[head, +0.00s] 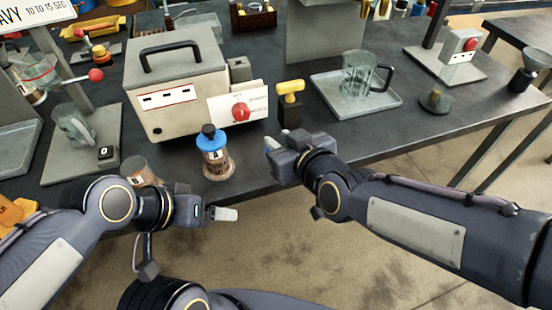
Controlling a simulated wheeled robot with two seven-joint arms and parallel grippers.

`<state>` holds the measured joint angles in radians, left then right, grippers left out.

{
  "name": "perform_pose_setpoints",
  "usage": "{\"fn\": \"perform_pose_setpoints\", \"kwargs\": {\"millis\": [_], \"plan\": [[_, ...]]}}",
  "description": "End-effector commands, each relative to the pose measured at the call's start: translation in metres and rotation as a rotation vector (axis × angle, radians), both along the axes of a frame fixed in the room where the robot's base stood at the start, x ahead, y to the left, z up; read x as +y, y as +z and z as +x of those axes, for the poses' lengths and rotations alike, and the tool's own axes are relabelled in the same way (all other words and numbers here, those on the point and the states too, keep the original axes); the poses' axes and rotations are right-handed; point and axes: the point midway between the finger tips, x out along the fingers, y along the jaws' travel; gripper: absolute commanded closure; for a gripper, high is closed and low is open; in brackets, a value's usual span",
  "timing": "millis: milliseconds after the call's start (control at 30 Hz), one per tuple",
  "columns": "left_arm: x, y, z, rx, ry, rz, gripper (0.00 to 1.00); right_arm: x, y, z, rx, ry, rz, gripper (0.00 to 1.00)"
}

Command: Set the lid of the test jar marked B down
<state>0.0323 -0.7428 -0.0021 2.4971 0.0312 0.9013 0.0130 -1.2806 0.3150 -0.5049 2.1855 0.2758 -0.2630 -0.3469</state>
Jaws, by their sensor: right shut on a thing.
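The test jar that seems marked B (138,172) stands at the table's front edge, partly hidden by my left arm. Its top shows no blue lid. A second jar (215,160) with a blue lid and a white label stands upright to its right. My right gripper (272,146) is shut at the table's front edge, right of the blue-lidded jar and apart from it. The lid in it is almost wholly hidden by the hand. My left gripper (226,214) is in front of the table edge, below the blue-lidded jar; its finger gap does not show.
A grey box (175,85) with a handle stands behind the jars. A yellow-topped post (290,100) stands just behind my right gripper. A tray (330,95) holds a glass jug (358,75). The table (375,125) is bare in front of the tray.

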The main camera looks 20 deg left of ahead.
Motion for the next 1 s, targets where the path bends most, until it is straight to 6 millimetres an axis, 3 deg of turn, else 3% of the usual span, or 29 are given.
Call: {"fn": "perform_pose_setpoints", "kwargs": {"millis": [33, 100, 367, 533, 733, 1000], "plan": [[0.000, -0.013, 0.000, 0.000, 0.000, 0.000, 0.26, 0.004, -0.013, 0.015, -0.001, -0.007, -0.002, 1.00], [0.000, -0.019, 0.000, -0.001, 0.000, 0.000, 0.26, 0.010, -0.024, 0.028, 0.003, -0.006, -0.004, 1.00], [0.000, -0.025, 0.000, -0.001, 0.000, 0.000, 0.26, 0.024, -0.058, 0.056, 0.002, -0.002, -0.001, 1.00], [0.000, -0.027, 0.000, -0.001, 0.000, 0.000, 0.26, 0.028, -0.068, 0.063, 0.002, -0.002, 0.000, 1.00], [0.000, -0.030, 0.000, -0.001, 0.000, 0.000, 0.26, 0.029, -0.096, 0.064, 0.003, -0.002, -0.001, 1.00], [0.000, -0.030, 0.000, -0.001, 0.000, 0.000, 0.26, 0.029, -0.098, 0.064, -0.001, 0.000, 0.002, 1.00]]}}
